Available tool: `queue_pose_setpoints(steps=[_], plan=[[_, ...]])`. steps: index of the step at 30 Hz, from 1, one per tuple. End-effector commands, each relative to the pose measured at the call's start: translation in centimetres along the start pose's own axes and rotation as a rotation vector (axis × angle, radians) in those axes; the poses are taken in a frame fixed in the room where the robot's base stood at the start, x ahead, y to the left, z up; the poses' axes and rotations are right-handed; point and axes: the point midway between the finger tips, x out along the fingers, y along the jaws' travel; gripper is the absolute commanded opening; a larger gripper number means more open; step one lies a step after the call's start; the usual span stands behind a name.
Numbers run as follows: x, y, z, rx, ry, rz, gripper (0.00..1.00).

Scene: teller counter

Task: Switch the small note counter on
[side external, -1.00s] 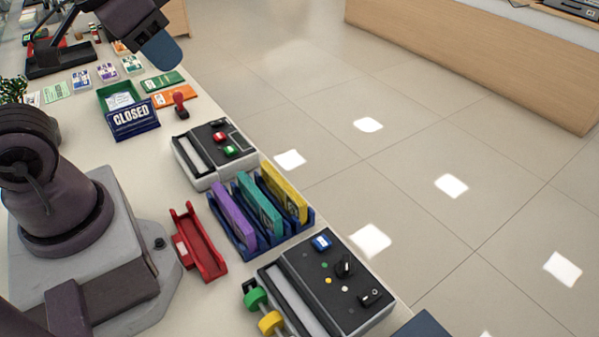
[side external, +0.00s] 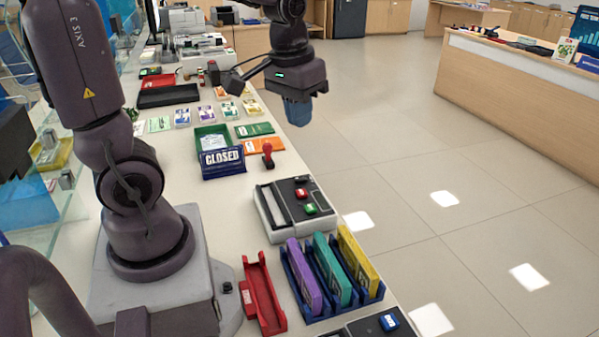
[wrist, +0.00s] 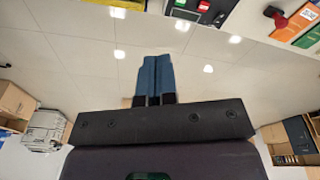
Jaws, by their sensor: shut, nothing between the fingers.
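The small note counter (side external: 284,206) is a light-grey box with a black top, near the counter's right edge in the side view. A red button (side external: 301,193) and a green button (side external: 310,208) sit on its top. Their lit state cannot be told. My gripper (side external: 298,113) has blue fingers pointing down. It is beyond the machine in the side view, raised and apart from it. In the wrist view the fingers (wrist: 156,75) are together and empty. Part of the machine shows at that view's top edge, with the red button (wrist: 182,25) and the green button (wrist: 203,5).
A red stamp (side external: 267,156) and a CLOSED sign (side external: 222,162) stand beyond the small counter. A blue rack (side external: 319,311) with purple, teal and yellow bundles is on its near side. A red tray (side external: 262,297) and a second, partly cut-off machine (side external: 366,329) are nearer.

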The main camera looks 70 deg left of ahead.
Motion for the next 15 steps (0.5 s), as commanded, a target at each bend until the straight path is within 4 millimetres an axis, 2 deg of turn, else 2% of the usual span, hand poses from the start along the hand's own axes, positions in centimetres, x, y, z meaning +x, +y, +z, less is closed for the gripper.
queue_pose_setpoints(steps=[1,6,15], plan=[[1.0,-0.9,-1.2,-0.064,-0.035,-0.012,0.0],[4.1,-4.3,-4.7,-0.292,-0.126,-0.056,0.0],[10.7,-11.3,-9.6,-0.743,-0.239,-0.17,0.0]])
